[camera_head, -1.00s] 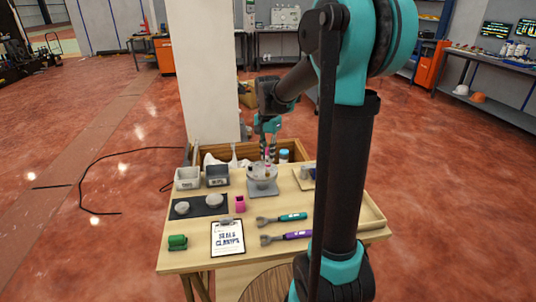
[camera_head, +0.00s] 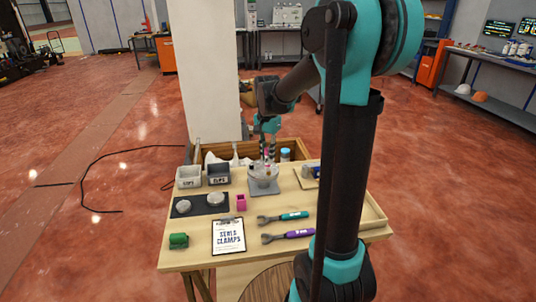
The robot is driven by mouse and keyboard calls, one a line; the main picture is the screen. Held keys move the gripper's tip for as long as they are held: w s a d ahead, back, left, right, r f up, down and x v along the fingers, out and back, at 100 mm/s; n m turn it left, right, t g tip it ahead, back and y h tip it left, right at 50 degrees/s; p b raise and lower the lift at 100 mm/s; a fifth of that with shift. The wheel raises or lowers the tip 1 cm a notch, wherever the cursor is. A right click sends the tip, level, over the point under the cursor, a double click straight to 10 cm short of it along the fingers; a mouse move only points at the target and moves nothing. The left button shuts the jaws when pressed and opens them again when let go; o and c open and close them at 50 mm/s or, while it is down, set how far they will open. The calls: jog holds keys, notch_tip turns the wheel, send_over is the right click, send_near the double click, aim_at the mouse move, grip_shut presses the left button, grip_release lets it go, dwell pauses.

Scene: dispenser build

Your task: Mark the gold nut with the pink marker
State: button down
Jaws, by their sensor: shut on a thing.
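Small coloured spots show on the dispenser's top, but the gold nut is too small to make out for certain. A pink holder (camera_head: 241,202) stands on the table in front of the dispenser, to the left.
A light bin (camera_head: 188,183) and a dark bin (camera_head: 218,180) stand at the back left. A dark mat (camera_head: 181,212) holds two round grey parts. A clipboard (camera_head: 228,237), green part (camera_head: 178,240), teal wrench (camera_head: 285,216) and purple wrench (camera_head: 288,236) lie in front. A wooden tray borders the back.

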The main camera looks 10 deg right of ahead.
jog(key=shift+s+a+r, duration=0.1)
jog(key=shift+s+a, duration=0.35)
dwell(0.7)
jog(key=shift+f, duration=0.9)
dwell(0.8)
jog(key=shift+r, duration=0.15)
jog(key=shift+r, duration=2.9)
